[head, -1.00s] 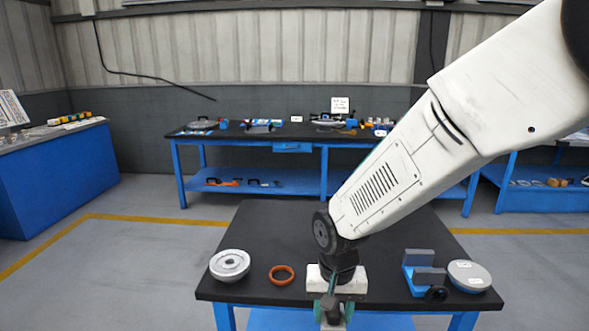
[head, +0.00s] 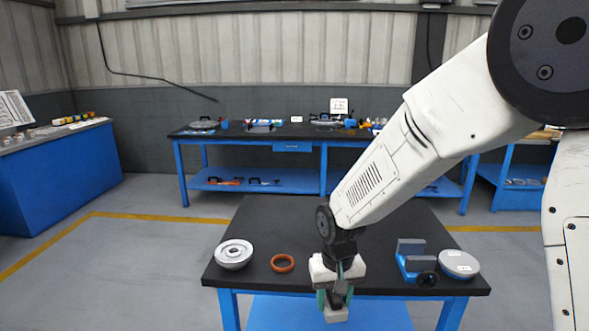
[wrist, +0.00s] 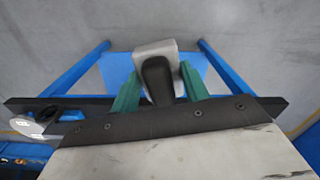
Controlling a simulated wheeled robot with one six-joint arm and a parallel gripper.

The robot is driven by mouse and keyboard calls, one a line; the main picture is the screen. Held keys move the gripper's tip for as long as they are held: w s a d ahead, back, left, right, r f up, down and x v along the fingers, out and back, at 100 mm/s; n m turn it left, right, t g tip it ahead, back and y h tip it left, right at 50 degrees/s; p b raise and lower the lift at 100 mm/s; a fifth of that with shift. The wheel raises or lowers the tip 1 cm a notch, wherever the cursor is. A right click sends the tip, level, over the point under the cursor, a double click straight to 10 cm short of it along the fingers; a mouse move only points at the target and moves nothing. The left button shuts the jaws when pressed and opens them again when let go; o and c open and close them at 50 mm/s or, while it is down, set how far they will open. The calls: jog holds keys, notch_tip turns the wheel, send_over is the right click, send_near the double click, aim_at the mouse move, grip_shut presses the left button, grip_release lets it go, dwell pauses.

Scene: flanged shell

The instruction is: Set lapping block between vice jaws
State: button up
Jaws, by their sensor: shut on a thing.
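My gripper (head: 336,298) is shut on the lapping block (head: 336,315), a pale grey block with a dark handle. It holds the block by the handle, in front of the table's near edge and left of the vice. The block hangs below the fingers. In the wrist view the green fingers of my gripper (wrist: 158,82) flank the dark handle, and the pale block (wrist: 150,50) shows beyond it. The blue vice (head: 410,265) with dark grey jaws stands at the table's right. Its gap looks empty. A dark round part faces the near edge.
The black table (head: 385,284) also carries a flanged grey shell part (head: 233,254) and an orange ring (head: 282,263) at left. A grey disc (head: 459,264) sits just right of the vice. The table's middle and back look clear, partly behind my arm.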

jog(key=w+d+f+m, duration=0.1)
jog(key=w+d+f, duration=0.2)
jog(key=d+f, duration=0.3)
jog(key=w+d+f, duration=0.4)
jog(key=d+f, duration=0.1)
jog(key=d, duration=0.6)
jog(key=shift+d+f+m, duration=0.25)
jog(key=shift+f+m, duration=0.1)
jog(key=shift+m, duration=0.05)
